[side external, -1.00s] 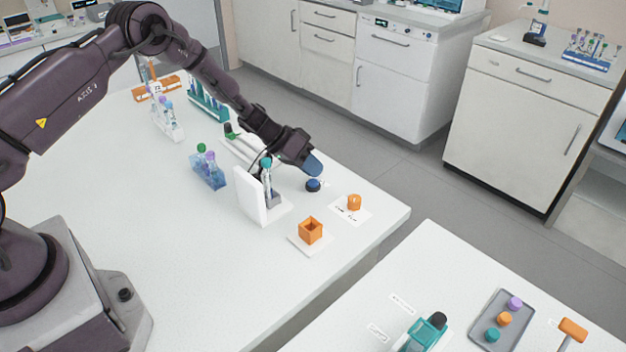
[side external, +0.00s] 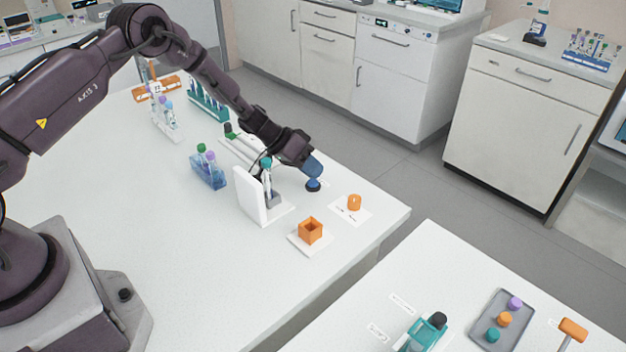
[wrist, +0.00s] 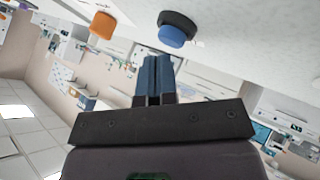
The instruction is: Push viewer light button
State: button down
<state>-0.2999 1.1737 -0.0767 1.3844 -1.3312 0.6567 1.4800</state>
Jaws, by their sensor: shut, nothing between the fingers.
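The button is a blue round cap on a dark base (side external: 313,186) on the white table, right of the white viewer stand (side external: 249,197). The viewer holds a tube with a teal cap (side external: 266,164). My gripper (side external: 316,172) is shut and empty, its blue fingers angled down just above the button; I cannot tell whether they touch it. In the wrist view, the shut fingers (wrist: 156,78) point toward the blue button (wrist: 174,35), with a small gap showing in the picture.
An orange cap (side external: 354,202) lies on a white card right of the button. An open orange box (side external: 310,231) stands nearer the table's front edge. A blue rack with capped tubes (side external: 209,171) stands to the left.

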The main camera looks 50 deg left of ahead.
jog(key=shift+f, duration=0.4)
dwell(0.3)
jog(key=shift+r, duration=0.6)
jog(key=shift+r, duration=3)
jog(key=c, duration=1.8)
grip_release()
jog(key=shift+c, duration=0.2)
